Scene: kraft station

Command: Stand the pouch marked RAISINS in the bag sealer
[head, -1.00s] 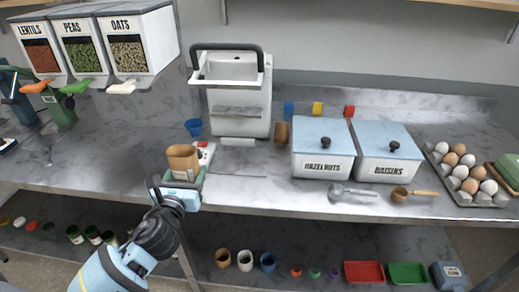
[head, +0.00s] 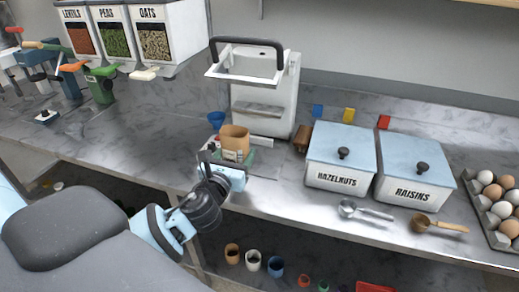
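A brown kraft pouch (head: 235,138) stands upright, open at the top, above the counter's front part in the head view. My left gripper (head: 226,168) is at its lower part and appears shut on it; the fingertips are largely hidden. No marking on the pouch can be read. The white bag sealer (head: 262,108) stands behind and to the right of the pouch, apart from it, with its black handle (head: 248,42) raised. My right gripper is not in view.
A blue cup (head: 216,118) stands just behind the pouch. Bins marked HAZELNUTS (head: 338,178) and RAISINS (head: 411,194), a metal scoop (head: 365,210) and an egg tray (head: 497,213) are to the right. Dispensers (head: 120,38) stand at the back left.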

